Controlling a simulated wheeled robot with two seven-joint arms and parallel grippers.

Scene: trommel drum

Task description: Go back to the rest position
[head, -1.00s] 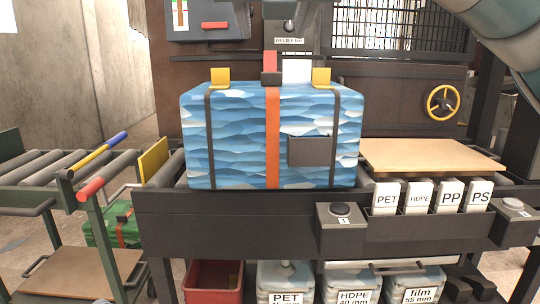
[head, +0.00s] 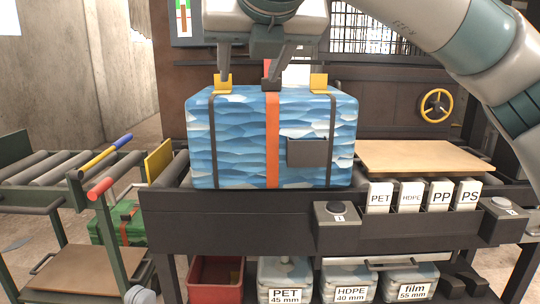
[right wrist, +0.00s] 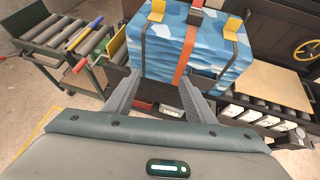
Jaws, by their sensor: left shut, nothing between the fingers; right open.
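My right gripper (head: 247,72) comes in from the right at the top of the head view. It is open and empty. Its fingers point down, and in the picture they overlap the top edge of a blue patterned bale (head: 225,150); I cannot tell the gap. In the right wrist view both fingers (right wrist: 160,100) are spread, with the bale (right wrist: 165,50) beyond them and nothing between them. My left gripper's fingers are not seen; a small pale part at the bottom edge of the head view may be my left arm.
The bale, with an orange strap and yellow tabs, sits on a dark bench (head: 230,217). A wooden board (head: 430,157) and labelled boxes (head: 410,196) are on the right. A green roller cart (head: 60,205) stands left. A red bin (head: 215,280) is below.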

